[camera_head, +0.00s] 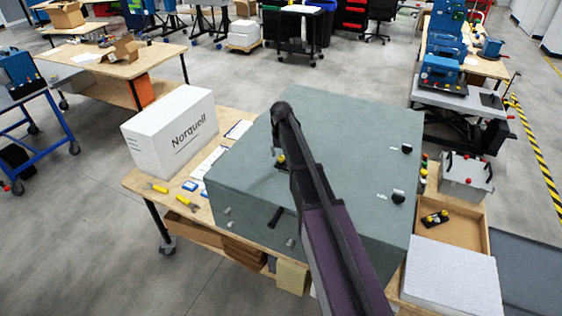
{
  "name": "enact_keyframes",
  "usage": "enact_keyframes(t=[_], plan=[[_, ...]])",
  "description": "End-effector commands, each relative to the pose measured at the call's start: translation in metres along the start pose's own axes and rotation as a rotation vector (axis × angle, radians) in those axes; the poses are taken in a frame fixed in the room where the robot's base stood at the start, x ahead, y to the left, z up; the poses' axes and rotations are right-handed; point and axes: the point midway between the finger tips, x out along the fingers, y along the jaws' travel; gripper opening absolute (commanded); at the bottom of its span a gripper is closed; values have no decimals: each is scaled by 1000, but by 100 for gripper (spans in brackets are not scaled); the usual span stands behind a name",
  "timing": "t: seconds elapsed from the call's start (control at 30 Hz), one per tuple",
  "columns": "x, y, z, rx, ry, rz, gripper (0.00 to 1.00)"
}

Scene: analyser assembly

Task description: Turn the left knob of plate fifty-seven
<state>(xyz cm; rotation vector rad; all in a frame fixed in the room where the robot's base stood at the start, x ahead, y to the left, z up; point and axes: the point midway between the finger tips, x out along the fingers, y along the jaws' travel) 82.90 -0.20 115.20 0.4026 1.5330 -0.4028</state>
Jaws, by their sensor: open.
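A large grey-green analyser housing (360,125) stands on a wooden workbench. Two black knobs sit at the right of its top, a farther one (407,148) and a nearer one (397,198), each with a small white label on its left. The plate numbers are too small to read, so I cannot tell which is fifty-seven. My gripper (277,151) is above the left part of the top, small and partly hidden by my arm. It is open, with nothing seen in it.
A white Norquell box (170,132) and yellow-handled tools (187,203) are left of the housing. At right are a grey box with a red button (466,178), an open cardboard tray (471,227) and a white stack (450,278). Much of the housing top is clear.

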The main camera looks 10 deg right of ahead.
Motion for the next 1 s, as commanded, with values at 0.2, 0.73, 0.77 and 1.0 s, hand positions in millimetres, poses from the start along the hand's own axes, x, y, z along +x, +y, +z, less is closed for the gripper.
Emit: enact_keyframes(t=[0.2, 0.73, 0.77, 1.0], plan=[[10, 0, 0, 0, 0, 0, 71], [11, 1, 0, -2, 0, 0, 35], [11, 1, 0, -2, 0, 0, 26], [11, 1, 0, -2, 0, 0, 0]])
